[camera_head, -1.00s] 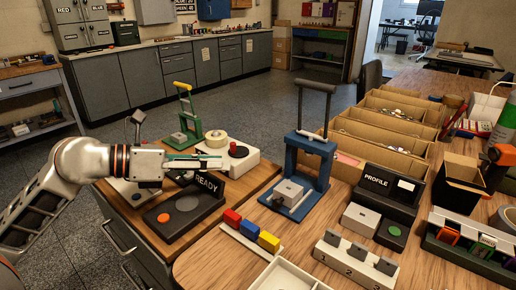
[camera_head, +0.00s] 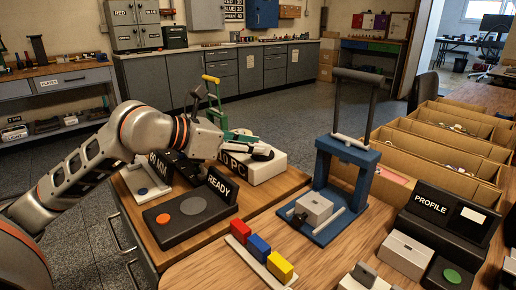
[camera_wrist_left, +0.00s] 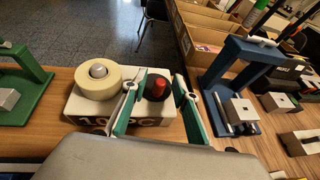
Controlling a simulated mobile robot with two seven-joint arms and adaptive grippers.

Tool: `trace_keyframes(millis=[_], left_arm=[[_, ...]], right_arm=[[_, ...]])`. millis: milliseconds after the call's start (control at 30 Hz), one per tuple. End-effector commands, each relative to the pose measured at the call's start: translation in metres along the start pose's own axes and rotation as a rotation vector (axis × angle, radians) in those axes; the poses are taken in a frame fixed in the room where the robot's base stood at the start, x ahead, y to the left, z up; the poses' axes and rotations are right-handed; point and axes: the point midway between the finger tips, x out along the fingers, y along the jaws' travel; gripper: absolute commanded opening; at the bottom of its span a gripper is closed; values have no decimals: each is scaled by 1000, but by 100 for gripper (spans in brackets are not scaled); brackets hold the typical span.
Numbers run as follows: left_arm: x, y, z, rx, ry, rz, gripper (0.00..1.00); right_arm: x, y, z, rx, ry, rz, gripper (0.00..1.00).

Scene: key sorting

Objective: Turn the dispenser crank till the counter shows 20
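The dispenser looks to be the white box (camera_wrist_left: 75,112) with a cream disc (camera_wrist_left: 97,82) on top. Beside the disc is a red knob (camera_wrist_left: 158,86) on a black base. The front lettering reads about "10 PC", partly hidden by a finger; in the head view the box (camera_head: 266,170) shows only "PC" clearly. My left gripper (camera_wrist_left: 160,76) is open, its green-padded fingers on either side of the knob in the wrist view. In the head view the left gripper (camera_head: 262,150) is over the box and hides the knob. I cannot tell whether the fingers touch it. My right gripper is out of view.
A green press (camera_head: 214,95) stands behind the box. A blue press (camera_head: 345,165) stands to the right. The READY sign (camera_head: 220,187) and a dark pad unit (camera_head: 170,222) are in front. Coloured blocks (camera_head: 258,248) sit on a strip nearer me. Cardboard bins (camera_head: 440,150) are further right.

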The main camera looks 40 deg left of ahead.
Motion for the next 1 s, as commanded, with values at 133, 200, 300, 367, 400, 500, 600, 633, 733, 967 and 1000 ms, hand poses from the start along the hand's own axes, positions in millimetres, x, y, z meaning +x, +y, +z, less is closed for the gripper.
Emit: trace_keyframes(millis=[133,200,300,367,400,500,600,633,733,967,1000], left_arm=[[6,0,0,0,1,0,29],[8,0,0,0,0,0,29],[8,0,0,0,0,0,29],[8,0,0,0,0,0,29],[8,0,0,0,0,0,29],[8,0,0,0,0,0,13],[8,0,0,0,0,0,0],[8,0,0,0,0,0,0],[8,0,0,0,0,-1,0],[7,1,0,9,0,-24,0],[7,1,0,13,0,-35,0]], right_arm=[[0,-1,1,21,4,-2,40],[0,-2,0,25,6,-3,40],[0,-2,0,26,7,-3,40],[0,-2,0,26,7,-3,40],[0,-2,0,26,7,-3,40],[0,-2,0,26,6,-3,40],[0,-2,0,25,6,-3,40],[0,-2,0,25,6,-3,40],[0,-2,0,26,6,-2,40],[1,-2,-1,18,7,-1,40],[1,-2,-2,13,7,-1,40]])
